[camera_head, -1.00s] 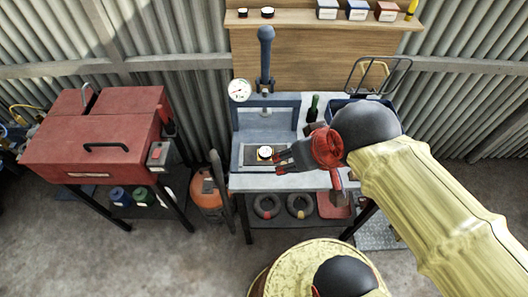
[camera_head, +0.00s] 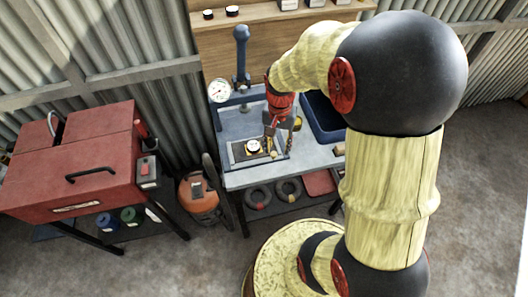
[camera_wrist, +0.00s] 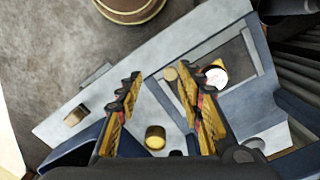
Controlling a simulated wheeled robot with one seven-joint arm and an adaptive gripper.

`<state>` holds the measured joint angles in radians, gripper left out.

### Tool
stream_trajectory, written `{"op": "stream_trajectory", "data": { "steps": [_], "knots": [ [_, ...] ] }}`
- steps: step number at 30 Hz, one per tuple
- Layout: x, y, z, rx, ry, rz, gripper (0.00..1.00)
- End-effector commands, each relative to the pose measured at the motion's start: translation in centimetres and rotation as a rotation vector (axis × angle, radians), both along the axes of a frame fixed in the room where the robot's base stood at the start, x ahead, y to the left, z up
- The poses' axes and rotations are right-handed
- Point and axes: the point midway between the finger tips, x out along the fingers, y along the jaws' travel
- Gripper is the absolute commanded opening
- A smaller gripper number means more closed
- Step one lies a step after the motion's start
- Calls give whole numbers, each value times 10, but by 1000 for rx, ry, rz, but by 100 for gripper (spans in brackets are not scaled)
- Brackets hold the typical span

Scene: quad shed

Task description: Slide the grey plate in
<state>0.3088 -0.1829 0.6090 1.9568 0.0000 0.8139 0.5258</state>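The dark grey plate (camera_head: 241,150) lies in the pale frame on the press bed, below the press column. A round piece (camera_head: 253,146) with a white top and yellow side stands on it. A small yellowish knob (camera_head: 273,155) is at the plate's right side; whether it is fixed to the plate I cannot tell. My gripper (camera_head: 271,143) points down just right of the round piece. In the wrist view my gripper (camera_wrist: 157,74) is open, with the knob (camera_wrist: 170,74) between the fingertips, nearer the right finger. That finger partly hides the plate (camera_wrist: 234,52).
The blue press (camera_head: 241,60) with its gauge (camera_head: 219,91) rises behind the plate. A blue bin (camera_head: 322,118) stands to the right on the bench (camera_head: 232,180). In the wrist view a yellow cylinder (camera_wrist: 155,138) and a small tan block (camera_wrist: 75,115) lie on the bench.

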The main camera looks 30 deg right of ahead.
Motion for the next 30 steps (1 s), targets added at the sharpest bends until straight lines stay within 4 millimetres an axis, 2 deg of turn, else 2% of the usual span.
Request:
{"op": "stream_trajectory", "data": {
  "steps": [1,4,11,24,30],
  "knots": [
    [11,-3,1,-8,-17,-50,37],
    [23,-7,7,-19,-46,-142,37],
    [24,-7,2,-23,-50,-234,37],
    [23,-6,-59,-23,-49,-232,37],
    [23,-6,-70,-23,-50,-231,37]
  ]
}}
